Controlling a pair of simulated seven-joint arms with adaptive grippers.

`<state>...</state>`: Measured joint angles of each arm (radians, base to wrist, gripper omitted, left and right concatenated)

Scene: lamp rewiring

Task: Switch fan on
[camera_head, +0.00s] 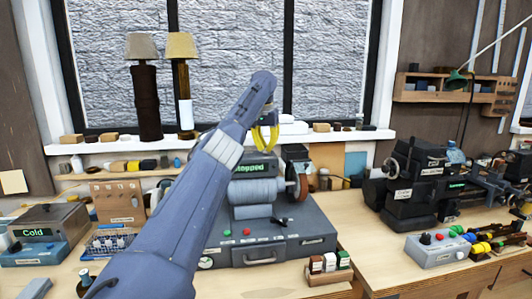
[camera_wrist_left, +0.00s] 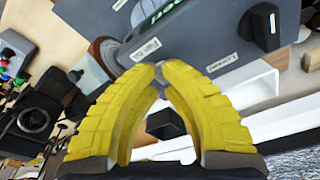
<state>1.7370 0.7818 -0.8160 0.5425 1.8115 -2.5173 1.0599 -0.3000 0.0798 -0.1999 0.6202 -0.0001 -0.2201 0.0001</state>
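No thing that I can plainly recognise as a fan shows. A grey machine (camera_head: 256,191) with a green "Stopped" display (camera_head: 250,169) and a brown wheel (camera_head: 303,188) stands at the middle of the bench. My left gripper (camera_head: 267,147) is above and behind it, with yellow fingers pointing down. In the left wrist view the fingertips (camera_wrist_left: 153,73) come together in front of the grey housing (camera_wrist_left: 205,50), with nothing seen between them. A black knob (camera_wrist_left: 261,29) and small labels show on the housing; a dark block (camera_wrist_left: 165,124) shows beyond the fingers. My right gripper is out of view.
My left arm hides part of the bench. A grey case (camera_head: 290,240) with red and green buttons lies under the machine. A box reading "Cold" (camera_head: 40,235) is at left, a black lathe-like machine (camera_head: 420,190) at right. Two lamps (camera_head: 145,95) stand on the windowsill.

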